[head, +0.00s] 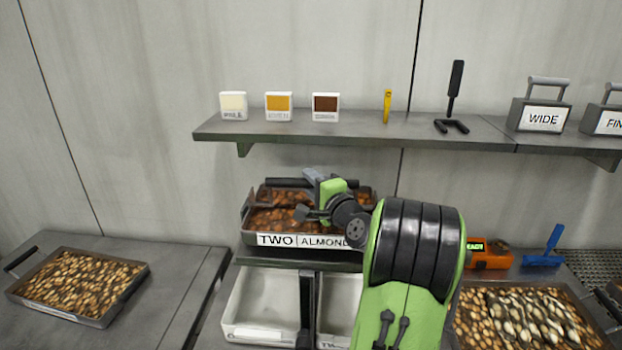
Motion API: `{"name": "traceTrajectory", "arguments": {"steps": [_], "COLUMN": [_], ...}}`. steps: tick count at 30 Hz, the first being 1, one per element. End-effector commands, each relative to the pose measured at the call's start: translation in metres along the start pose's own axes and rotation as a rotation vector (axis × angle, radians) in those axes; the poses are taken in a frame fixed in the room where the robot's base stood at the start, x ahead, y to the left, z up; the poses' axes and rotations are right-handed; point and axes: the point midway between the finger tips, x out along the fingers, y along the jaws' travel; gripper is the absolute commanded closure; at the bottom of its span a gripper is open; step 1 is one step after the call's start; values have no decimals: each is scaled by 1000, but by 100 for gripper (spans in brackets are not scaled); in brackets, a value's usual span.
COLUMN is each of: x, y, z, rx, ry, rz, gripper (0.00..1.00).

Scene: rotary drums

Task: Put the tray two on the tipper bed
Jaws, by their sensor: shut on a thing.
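Tray two (249,222) is a dark metal tray of brown almonds in the middle of the head view. A white "TWO | ALMOND" label is at its front, partly covered by my arm. A dark bar runs along its far edge. My gripper (314,180) is at that far edge, shut on the tray's handle bar as far as I can tell. The tray looks level. It is over a dark flat ledge (290,257), which may be the tipper bed. I cannot tell whether the tray touches it. The tray's right front corner is hidden.
Two white bins (262,305) stand below the ledge. Another nut tray (120,312) lies on the left table. A tray of mixed nuts (585,300), an orange device (490,262) and a blue tool (546,250) are at right. A wall shelf (350,126) hangs above.

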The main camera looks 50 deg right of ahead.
Motion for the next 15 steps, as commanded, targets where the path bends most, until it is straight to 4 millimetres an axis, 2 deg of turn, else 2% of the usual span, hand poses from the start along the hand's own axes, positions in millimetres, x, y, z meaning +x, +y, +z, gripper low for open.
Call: {"name": "traceTrajectory", "arguments": {"steps": [3,6,12,13,15], "x": [0,0,0,0,0], "y": [20,30,30,33,32], "z": [0,0,0,0,0], "rx": [3,0,-2,-1,-1], "ry": [0,0,0,1,1], "rz": [-3,-4,-5,2,2], "gripper": [100,100,100,68,57]}}
